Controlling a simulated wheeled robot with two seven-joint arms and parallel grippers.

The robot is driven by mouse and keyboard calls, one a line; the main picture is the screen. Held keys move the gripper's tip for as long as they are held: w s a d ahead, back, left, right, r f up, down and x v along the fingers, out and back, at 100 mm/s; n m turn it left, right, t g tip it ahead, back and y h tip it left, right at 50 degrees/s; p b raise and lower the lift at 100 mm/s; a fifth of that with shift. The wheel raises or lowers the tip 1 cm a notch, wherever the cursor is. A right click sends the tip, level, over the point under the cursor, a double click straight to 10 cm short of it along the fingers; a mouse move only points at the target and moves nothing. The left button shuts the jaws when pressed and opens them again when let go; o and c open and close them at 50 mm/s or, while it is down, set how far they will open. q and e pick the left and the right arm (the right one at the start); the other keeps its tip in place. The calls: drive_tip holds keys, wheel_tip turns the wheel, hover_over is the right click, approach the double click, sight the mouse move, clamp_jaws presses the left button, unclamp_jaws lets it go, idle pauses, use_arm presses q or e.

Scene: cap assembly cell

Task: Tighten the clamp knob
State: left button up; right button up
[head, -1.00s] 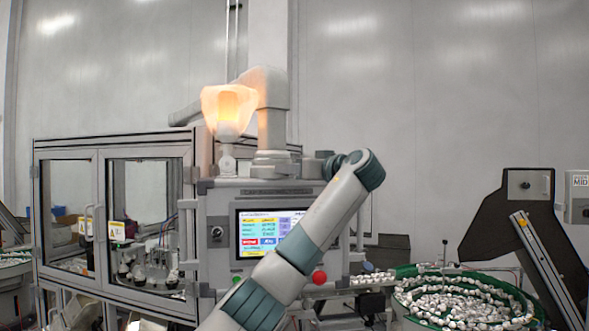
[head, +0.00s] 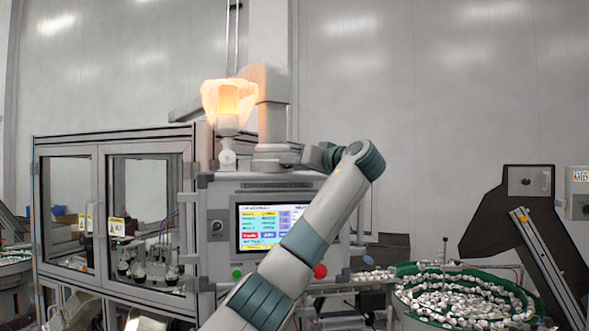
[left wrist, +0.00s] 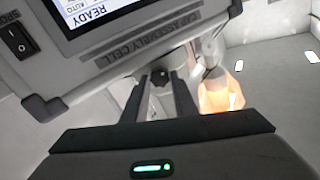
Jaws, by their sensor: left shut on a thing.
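A small dark clamp knob (left wrist: 160,77) shows in the left wrist view, at the top edge of the control panel by the "CAP ASSEMBLY CELL" label. My left gripper (left wrist: 158,92) has one finger on each side of it and is shut on it. In the head view my left gripper (head: 316,156) is at the panel's upper right corner, partly behind my own arm, and the knob cannot be made out there. The control panel (head: 222,262) carries a lit screen (head: 262,226). My right gripper is in neither view.
A glazed machine enclosure (head: 100,148) is left. A green bowl feeder (head: 405,270) full of white caps is lower right.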

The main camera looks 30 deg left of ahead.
use_arm(q)
drive_tip(key=m+b, duration=0.3)
drive_tip(key=m, duration=0.5)
drive_tip(key=m+b, duration=0.3)
drive_tip(key=m, duration=0.6)
drive_tip(key=m+b, duration=0.3)
drive_tip(key=m, duration=0.6)
drive_tip(key=shift+f, duration=0.3)
drive_tip(key=o, duration=1)
drive_tip(key=shift+w+d, duration=0.1)
drive_tip(key=shift+o, duration=0.2)
drive_tip(key=shift+b, duration=0.3)
